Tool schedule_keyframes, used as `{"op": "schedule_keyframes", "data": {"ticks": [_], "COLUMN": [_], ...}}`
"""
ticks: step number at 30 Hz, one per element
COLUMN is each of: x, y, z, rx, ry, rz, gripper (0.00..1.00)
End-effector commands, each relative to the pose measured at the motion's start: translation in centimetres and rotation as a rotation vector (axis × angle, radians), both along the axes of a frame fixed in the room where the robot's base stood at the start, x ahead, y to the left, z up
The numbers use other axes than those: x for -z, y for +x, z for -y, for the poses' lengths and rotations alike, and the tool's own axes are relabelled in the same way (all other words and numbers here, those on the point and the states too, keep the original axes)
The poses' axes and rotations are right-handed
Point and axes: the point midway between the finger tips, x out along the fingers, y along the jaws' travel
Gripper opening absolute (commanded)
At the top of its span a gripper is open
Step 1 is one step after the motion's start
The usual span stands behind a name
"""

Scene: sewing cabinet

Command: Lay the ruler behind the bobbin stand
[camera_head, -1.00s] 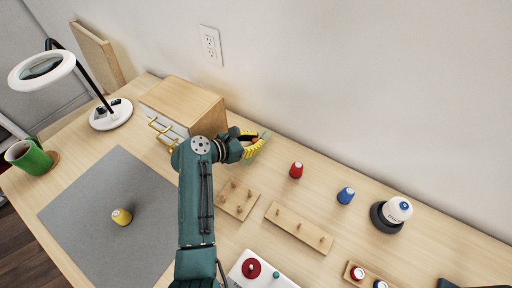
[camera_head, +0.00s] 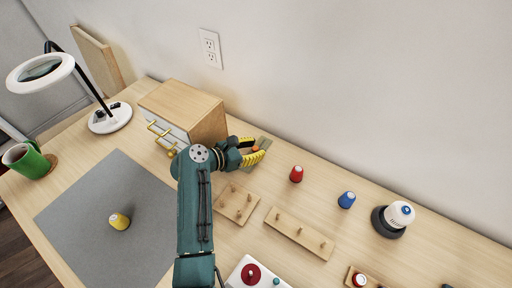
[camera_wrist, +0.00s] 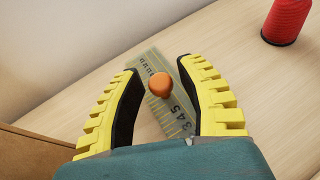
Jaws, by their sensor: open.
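The fingers are spread, with a gap on each side of the knob. In the head view the ruler (camera_head: 265,142) shows partly past my gripper (camera_head: 252,150), near the wall. A square pegged board (camera_head: 236,203) and a long pegged board (camera_head: 298,233) lie in front of it. I cannot tell which board is the bobbin stand.
The wooden drawer cabinet (camera_head: 185,105) stands close left of my gripper. A red spool (camera_head: 296,174), a blue spool (camera_head: 346,199) and a dark round holder with a white spool (camera_head: 392,218) stand to the right. The wall runs behind.

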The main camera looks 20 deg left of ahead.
Motion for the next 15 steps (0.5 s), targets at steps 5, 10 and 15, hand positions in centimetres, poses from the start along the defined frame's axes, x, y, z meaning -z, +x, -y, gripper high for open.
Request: {"op": "schedule_keyframes", "data": {"ticks": [5,10,15], "x": [-2.0,-3.6,-4.3], "y": [-3.3,-6.6,-8.6], "z": [-2.1,-4.2,-5.3], "rx": [-0.006,-0.005,-0.002], "ry": [-0.001,-0.001,-0.001], "rz": [-0.002,-0.001,-0.002], "gripper": [0.38,0.38,0.38]}}
